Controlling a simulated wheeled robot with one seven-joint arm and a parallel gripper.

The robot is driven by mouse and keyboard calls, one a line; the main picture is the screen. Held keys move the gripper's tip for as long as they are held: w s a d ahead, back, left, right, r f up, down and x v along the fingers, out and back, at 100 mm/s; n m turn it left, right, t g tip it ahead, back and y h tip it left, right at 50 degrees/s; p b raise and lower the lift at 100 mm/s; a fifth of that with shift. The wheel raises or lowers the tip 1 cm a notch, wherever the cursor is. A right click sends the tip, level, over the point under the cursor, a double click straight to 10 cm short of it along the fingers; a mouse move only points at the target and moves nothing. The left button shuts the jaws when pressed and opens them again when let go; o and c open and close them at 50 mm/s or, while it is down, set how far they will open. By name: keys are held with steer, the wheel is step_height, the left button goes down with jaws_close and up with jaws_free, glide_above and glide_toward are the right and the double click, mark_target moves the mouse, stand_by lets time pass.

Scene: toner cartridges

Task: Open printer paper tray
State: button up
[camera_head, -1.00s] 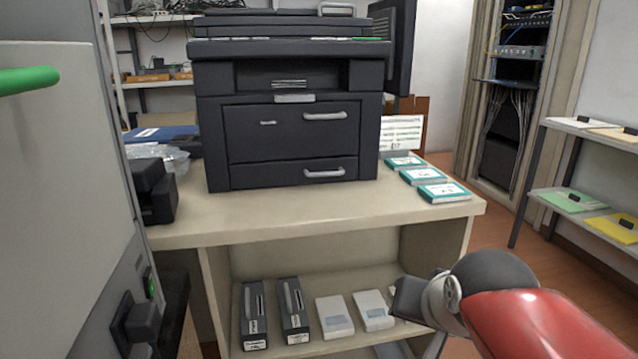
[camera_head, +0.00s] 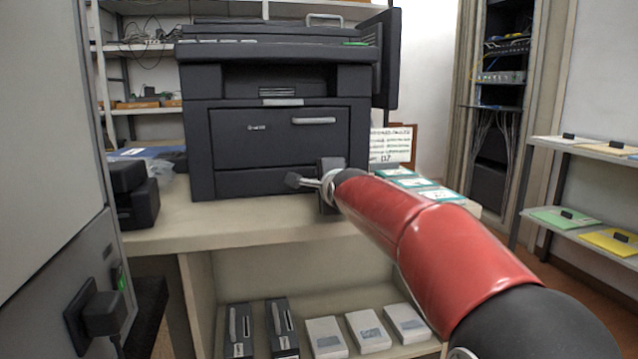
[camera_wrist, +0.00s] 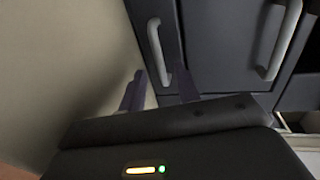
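The dark printer (camera_head: 232,80) stands on the table. Its paper tray (camera_head: 240,182) is the low front drawer and sits flush with the body. My gripper is in front of the tray's right part and hides the tray handle in the head view. In the wrist view the grey tray handle (camera_wrist: 157,50) shows just ahead, roughly between the two dark fingers of my gripper (camera_wrist: 159,82). The fingers are apart and nothing is clamped between them. Whether they touch the handle is unclear.
A larger door with its own handle (camera_head: 314,121) is above the tray; that handle also shows in the wrist view (camera_wrist: 283,40). The tabletop (camera_head: 215,225) is bare before the printer. Toner boxes (camera_head: 418,183) lie at right. A shelf below holds several boxes (camera_head: 366,330).

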steer(key=shift+x, duration=1.45)
steer(key=shift+s, duration=0.1)
jaws_close()
